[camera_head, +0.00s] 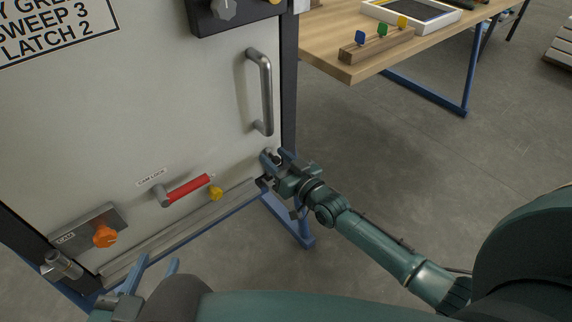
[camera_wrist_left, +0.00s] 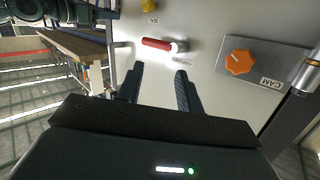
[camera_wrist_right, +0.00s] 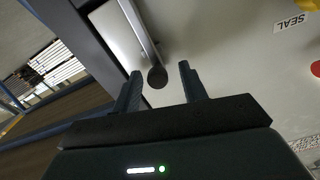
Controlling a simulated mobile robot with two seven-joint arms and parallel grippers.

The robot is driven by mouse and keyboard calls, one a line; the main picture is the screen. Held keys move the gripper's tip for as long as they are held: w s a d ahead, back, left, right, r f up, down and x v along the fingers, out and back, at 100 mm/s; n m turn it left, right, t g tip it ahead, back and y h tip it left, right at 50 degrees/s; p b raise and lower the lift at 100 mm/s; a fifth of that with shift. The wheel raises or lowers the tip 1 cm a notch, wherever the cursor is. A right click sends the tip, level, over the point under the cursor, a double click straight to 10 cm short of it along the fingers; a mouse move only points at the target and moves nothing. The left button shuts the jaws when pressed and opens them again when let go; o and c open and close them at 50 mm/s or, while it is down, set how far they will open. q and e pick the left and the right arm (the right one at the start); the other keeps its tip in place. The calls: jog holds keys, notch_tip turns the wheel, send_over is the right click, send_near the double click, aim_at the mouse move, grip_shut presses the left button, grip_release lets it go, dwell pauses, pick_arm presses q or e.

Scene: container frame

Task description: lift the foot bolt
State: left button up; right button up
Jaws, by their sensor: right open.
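The foot bolt (camera_wrist_right: 157,76) shows in the right wrist view as a grey metal rod with a dark round end, in front of a light plate on the door. In the head view its metal top (camera_head: 271,155) shows at the door's lower right corner, partly hidden by my right gripper (camera_head: 275,167). My right gripper is open, and in the right wrist view its fingers (camera_wrist_right: 160,85) stand to either side of the bolt's dark end. Whether they touch it I cannot tell. My left gripper (camera_head: 158,268) is open and empty, low before the door; its fingers (camera_wrist_left: 158,82) also show in the left wrist view.
The pale door carries a vertical handle (camera_head: 266,92), a red cam lock lever (camera_head: 188,190), a yellow seal (camera_head: 216,193) and an orange cam knob (camera_head: 105,236). A wooden table (camera_head: 340,35) stands behind right. The floor (camera_head: 440,160) to the right is clear.

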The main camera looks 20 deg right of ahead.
pick_arm(q)
jog(key=g+p, duration=0.1)
jog(key=s+g+p, duration=0.1)
jog(key=p, duration=0.1)
jog(key=shift+a+r+n+y, duration=0.2)
jog(key=shift+a+n+y, duration=0.15)
jog(key=shift+n+y, duration=0.05)
pick_arm(e)
jog(key=v, duration=1.3)
jog(key=shift+r, duration=0.15)
